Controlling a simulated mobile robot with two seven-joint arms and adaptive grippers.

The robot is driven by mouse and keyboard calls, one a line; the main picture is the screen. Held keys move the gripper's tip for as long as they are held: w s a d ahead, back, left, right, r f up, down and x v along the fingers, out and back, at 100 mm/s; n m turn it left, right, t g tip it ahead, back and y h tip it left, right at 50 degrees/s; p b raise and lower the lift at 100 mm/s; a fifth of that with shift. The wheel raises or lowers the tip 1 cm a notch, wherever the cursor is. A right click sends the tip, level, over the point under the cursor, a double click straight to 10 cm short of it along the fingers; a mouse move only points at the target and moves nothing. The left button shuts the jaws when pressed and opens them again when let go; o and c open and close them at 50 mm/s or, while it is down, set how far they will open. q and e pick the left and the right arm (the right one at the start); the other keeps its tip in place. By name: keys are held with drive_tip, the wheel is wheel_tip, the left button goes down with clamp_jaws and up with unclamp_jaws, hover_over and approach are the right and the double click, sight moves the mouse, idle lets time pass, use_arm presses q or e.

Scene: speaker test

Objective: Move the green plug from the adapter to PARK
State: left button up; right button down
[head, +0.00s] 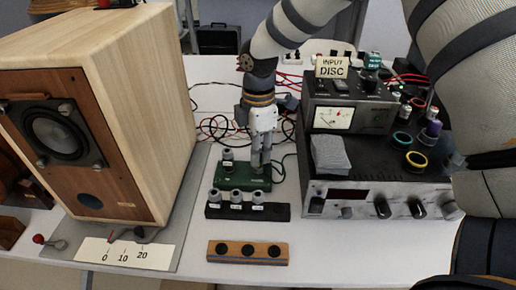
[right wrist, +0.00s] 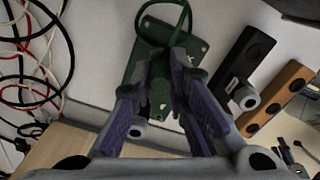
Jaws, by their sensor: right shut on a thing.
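The green adapter box (head: 242,183) sits on the white table; it also shows in the right wrist view (right wrist: 196,48). My right gripper (head: 261,165) points down over the adapter's right part and is shut on the green plug (right wrist: 160,98), which its fingers mostly hide. The plug appears to be at the adapter; whether it is fully seated I cannot tell. A grey plug (head: 228,161) stands on the adapter to the left. A wooden strip with three dark sockets (head: 216,257) lies in front, empty. No PARK label is readable. My left gripper is not in view.
A black strip (head: 279,212) with several grey labelled plugs lies between adapter and wooden strip. A wooden speaker (head: 165,90) stands left. Stacked devices (head: 360,190) with a meter and knobs stand right. Loose red and black cables (right wrist: 35,90) lie behind the adapter.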

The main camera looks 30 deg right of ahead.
drive_tip(key=shift+f, duration=0.4)
drive_tip(key=c, duration=1.5)
unclamp_jaws()
drive_tip(key=shift+o, duration=0.2)
drive_tip(key=shift+r+p, duration=0.3)
drive_tip(key=shift+r, duration=3.45)
